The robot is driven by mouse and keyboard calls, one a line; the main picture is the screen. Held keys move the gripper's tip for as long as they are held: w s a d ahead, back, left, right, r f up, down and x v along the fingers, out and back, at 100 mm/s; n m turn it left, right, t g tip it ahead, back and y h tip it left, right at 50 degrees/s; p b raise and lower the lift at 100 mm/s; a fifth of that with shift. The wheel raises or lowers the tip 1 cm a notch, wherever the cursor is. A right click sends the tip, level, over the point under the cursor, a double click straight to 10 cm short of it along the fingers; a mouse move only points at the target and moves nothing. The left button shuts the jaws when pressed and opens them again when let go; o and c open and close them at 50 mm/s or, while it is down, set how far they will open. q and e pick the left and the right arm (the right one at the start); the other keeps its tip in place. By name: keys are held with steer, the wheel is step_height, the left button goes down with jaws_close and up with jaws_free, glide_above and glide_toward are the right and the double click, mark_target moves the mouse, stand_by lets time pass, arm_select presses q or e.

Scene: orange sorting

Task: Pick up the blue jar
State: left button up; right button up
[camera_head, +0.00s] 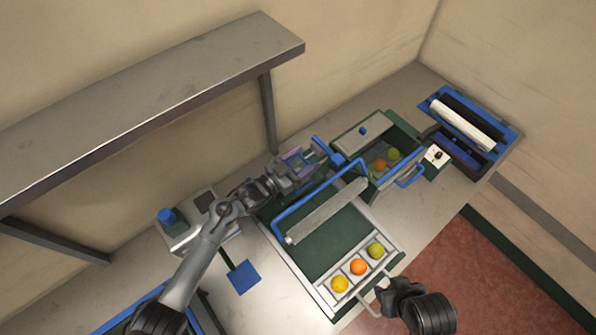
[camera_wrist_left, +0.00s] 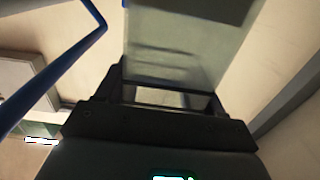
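My left gripper (camera_head: 298,164) is at the back of the bench, behind the green-floored tray. A boxy, partly see-through piece with a bluish tint shows at its fingers. In the left wrist view a pale, translucent block (camera_wrist_left: 180,45) stands between or just beyond the dark fingers (camera_wrist_left: 168,97); I cannot tell whether they grip it, or whether it is the blue jar. A small blue cylinder (camera_head: 167,215) sits on a grey box at the left; I cannot tell if this is a jar or a knob. My right gripper (camera_head: 388,294) is by the tray's front handle, its fingers unclear.
The tray (camera_head: 318,296) has a blue frame with a grey roller (camera_head: 328,210) over it and several fruits in front slots. A green bin (camera_head: 409,172) holds more fruit. A blue roll holder (camera_head: 513,134) stands at the right. A metal shelf (camera_head: 140,85) overhangs the back left.

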arm_select(q)
steer(key=c, duration=0.7)
steer(key=shift+r, duration=0.1)
steer(key=shift+c, duration=0.2)
